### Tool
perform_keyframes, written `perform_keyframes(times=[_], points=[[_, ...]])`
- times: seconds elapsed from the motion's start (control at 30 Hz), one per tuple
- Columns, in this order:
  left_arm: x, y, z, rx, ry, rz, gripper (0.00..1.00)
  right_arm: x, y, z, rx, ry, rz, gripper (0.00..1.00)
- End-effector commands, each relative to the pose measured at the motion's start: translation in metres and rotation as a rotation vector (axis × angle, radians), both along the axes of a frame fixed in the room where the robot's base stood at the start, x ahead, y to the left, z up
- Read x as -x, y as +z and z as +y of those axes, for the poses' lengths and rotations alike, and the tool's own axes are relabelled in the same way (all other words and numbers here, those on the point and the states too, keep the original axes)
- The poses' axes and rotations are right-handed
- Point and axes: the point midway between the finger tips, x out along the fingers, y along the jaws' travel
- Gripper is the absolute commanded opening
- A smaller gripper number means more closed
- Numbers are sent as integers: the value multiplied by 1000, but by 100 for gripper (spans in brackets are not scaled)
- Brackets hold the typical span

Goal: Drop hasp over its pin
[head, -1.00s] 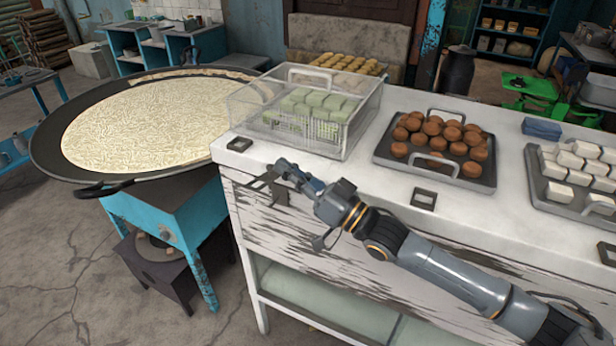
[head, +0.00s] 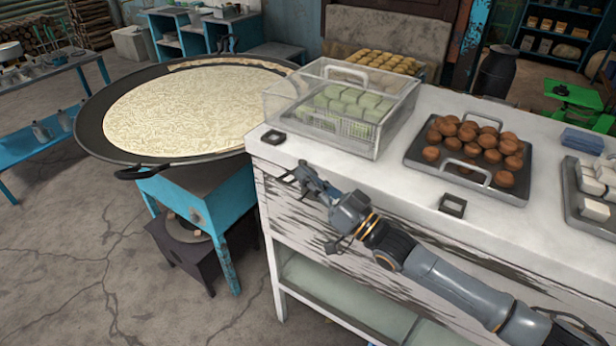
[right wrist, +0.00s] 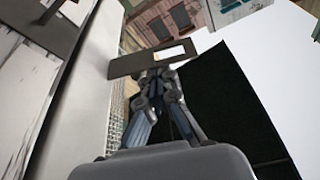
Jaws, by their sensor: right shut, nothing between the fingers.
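My right gripper (head: 300,176) is at the upper front edge of the white counter, with its fingers shut and empty. In the right wrist view the fingertips (right wrist: 160,72) are close together at a dark flat plate with a slot (right wrist: 124,67), which looks like the hasp. The plate lies across the tips; I cannot tell whether they touch it. A light patch shows through its slot. In the head view the gripper largely hides the plate. I cannot make out the pin in either view. My left gripper is not in view.
A wide black pan (head: 90,130) stands on a blue stand at left. Floor in front is clear.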

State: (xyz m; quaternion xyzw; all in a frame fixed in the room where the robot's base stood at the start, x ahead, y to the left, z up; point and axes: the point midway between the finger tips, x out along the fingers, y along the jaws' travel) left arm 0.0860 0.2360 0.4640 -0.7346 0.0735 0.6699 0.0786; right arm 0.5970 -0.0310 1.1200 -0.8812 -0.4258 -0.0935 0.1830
Motion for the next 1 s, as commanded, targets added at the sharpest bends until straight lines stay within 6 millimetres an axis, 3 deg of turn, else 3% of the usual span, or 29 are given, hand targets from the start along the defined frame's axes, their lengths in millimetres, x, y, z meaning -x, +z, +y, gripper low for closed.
perform_keyframes(times=[0.6,1.0], points=[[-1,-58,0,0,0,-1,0,3,-26,2,217,-1,-298,0],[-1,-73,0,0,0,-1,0,3,-35,2,308,0,-423,0]])
